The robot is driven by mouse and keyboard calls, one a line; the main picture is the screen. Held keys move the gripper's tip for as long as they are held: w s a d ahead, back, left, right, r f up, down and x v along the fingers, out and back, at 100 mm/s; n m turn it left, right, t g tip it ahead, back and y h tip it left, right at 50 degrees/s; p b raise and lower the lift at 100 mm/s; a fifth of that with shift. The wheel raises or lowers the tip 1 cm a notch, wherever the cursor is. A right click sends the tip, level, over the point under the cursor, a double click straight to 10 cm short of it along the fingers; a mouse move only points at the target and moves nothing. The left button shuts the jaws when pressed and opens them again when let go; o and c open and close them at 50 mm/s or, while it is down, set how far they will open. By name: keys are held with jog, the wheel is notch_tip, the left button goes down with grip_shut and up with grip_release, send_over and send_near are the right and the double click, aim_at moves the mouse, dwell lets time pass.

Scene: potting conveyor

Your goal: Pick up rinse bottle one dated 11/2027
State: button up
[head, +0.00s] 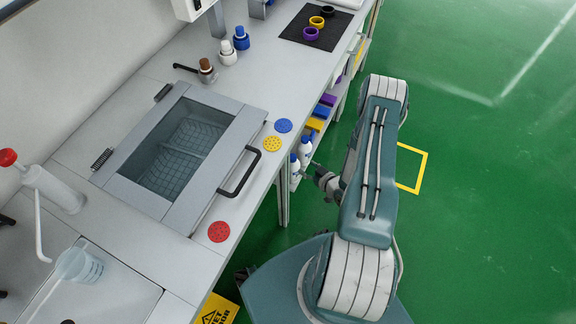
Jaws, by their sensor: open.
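Two white bottles with blue caps stand side by side at the shelf under the bench: one farther back (306,145) and one nearer (295,170). Their date labels are too small to read, so I cannot tell which is dated 11/2027. Their lower parts are partly hidden. My gripper (319,177) is open, just right of the nearer bottle. It appears empty and apart from the bottles, though its fingertips are small and hard to make out.
Blue and yellow bins (315,124) fill the shelf farther back. A lidded basin (180,150) with a black handle sits in the bench top above. Small capped bottles (228,53) stand at the back. A yellow wet floor sign (217,309) is below.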

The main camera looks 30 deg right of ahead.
aim_at(296, 160)
jog(key=x, duration=0.9)
jog(key=shift+a, duration=0.1)
jog(key=shift+w+f, duration=0.2)
jog(key=shift+w, duration=0.05)
grip_shut()
